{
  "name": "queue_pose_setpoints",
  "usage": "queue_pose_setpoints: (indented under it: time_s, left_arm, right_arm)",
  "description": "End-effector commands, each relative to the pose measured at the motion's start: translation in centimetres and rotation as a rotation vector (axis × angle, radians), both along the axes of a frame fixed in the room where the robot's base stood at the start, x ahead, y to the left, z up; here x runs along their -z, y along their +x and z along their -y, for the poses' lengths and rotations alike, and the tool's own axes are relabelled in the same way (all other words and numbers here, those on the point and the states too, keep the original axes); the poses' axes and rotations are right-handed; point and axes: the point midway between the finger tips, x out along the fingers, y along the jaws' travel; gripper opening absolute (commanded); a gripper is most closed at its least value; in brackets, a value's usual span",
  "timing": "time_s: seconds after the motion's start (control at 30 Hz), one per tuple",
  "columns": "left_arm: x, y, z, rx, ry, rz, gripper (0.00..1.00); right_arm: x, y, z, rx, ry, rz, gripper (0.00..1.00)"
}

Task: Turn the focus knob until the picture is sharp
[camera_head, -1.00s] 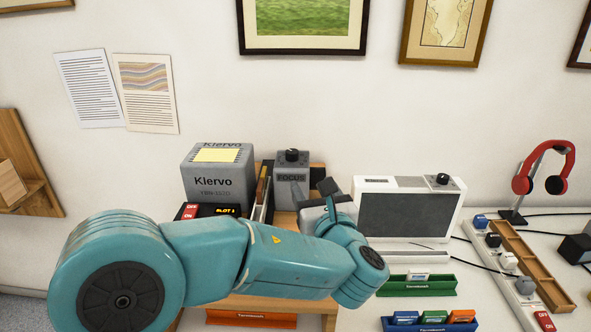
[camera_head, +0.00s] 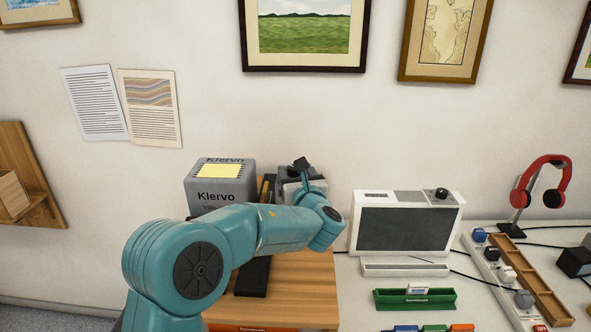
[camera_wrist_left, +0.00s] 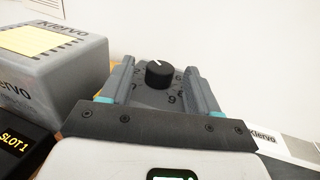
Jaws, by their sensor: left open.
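The focus knob (camera_wrist_left: 159,72) is black with a white mark and sits on a grey box (camera_wrist_left: 150,97) with numbers around it. My left gripper (camera_wrist_left: 160,80) is open, with one finger on each side of the knob in the wrist view. I cannot tell whether the fingers touch it. In the head view my left gripper (camera_head: 301,176) covers most of the focus box and its knob. A white device with a dark grey screen (camera_head: 408,229) stands to the right; no clear picture shows on it. My right gripper is not in view.
A grey Klervo box (camera_head: 220,185) with a yellow note stands left of the focus box. A green holder (camera_head: 415,300), a power strip (camera_head: 500,265) and red headphones (camera_head: 542,185) are at the right. Bare wood (camera_head: 305,285) shows in front.

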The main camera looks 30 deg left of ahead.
Motion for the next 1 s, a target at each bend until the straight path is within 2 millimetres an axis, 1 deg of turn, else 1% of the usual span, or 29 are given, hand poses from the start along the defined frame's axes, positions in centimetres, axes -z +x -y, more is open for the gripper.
queue_pose_setpoints:
  time_s: [0.1, 0.33, 0.37, 0.4, 0.47, 0.5, 0.53, 0.77, 0.87, 1.0]
  left_arm:
    - [0.0, 0.4, -0.5, -0.001, 0.0, -0.001, 0.61]
    - [0.1, 0.4, -0.5, 0.0, 0.001, -0.001, 0.61]
    - [0.1, 0.4, -0.5, 0.0, 0.001, -0.001, 0.58]
    - [0.1, 0.4, -0.5, 0.0, 0.001, -0.001, 0.45]
    - [0.0, 0.4, -0.5, 0.0, 0.001, -0.001, 0.25]
    - [0.0, 0.4, -0.5, 0.0, 0.001, -0.001, 0.12]
    - [0.0, 0.4, -0.5, 0.0, 0.001, -0.001, 0.05]
    - [0.1, 0.4, -0.5, 0.01, -0.001, 0.001, 0.05]
    - [0.3, 0.4, -0.6, 0.036, 0.0, 0.003, 0.05]
    - [0.5, 0.2, -0.8, 0.104, 0.0, 0.006, 0.05]
  right_arm:
    - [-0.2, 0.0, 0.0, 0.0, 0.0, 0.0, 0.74]
    - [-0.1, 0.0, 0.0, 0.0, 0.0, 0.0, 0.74]
    - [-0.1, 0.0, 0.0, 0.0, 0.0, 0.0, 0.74]
    - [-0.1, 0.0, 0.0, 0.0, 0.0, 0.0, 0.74]
    - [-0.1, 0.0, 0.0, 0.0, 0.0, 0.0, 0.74]
    - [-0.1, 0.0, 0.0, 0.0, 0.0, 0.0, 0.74]
    - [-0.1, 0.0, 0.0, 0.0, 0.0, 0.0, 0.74]
    - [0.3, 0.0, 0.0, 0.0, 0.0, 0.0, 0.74]
    - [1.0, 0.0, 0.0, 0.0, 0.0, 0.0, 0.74]
    - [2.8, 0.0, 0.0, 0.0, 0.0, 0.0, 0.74]
